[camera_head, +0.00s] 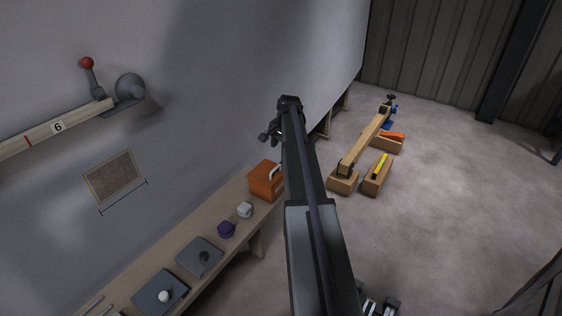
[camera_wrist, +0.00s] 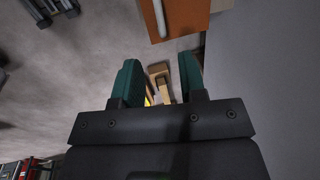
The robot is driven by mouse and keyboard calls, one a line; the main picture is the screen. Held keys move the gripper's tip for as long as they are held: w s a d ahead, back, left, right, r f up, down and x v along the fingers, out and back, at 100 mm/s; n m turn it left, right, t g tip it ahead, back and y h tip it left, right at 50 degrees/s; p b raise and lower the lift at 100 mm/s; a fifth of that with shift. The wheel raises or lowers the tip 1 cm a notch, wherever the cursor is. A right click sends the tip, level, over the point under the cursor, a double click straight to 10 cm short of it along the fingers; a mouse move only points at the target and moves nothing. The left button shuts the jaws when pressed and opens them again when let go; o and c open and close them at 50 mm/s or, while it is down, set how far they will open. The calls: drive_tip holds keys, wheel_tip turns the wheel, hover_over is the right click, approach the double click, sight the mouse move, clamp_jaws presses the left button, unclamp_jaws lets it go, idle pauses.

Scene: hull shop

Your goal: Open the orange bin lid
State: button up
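The orange bin (camera_head: 264,183) stands at the far end of the long wooden shelf (camera_head: 228,210) along the grey wall. Its lid looks shut, with a pale handle (camera_head: 275,171) on top; my arm partly covers the bin's right side. In the wrist view the orange bin (camera_wrist: 185,20) shows at the top edge, cut off, with its pale bar handle (camera_wrist: 159,18). My gripper (camera_head: 269,134) is up near the wall, beyond the bin in the head view. In the wrist view my gripper (camera_wrist: 159,72) has its two teal fingers apart, with nothing between them.
A white knob-like piece (camera_head: 245,209), a purple piece (camera_head: 226,229) and grey plates (camera_head: 199,256) sit along the shelf. A red-knobbed lever (camera_head: 87,63) sticks out from the wall. Wooden blocks and a beam (camera_head: 362,146) stand on the floor; the floor at right is clear.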

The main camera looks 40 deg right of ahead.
sight(276, 168)
drive_tip(key=f+b, duration=0.3)
drive_tip(key=w+f+b, duration=0.1)
drive_tip(key=f+b, duration=0.3)
drive_tip(key=w+f+b, duration=0.1)
drive_tip(key=f+b, duration=0.2)
drive_tip(key=f, duration=0.1)
drive_tip(key=shift+a+b, duration=0.15)
drive_tip(key=shift+b, duration=0.25)
drive_tip(key=shift+r, duration=0.15)
clamp_jaws()
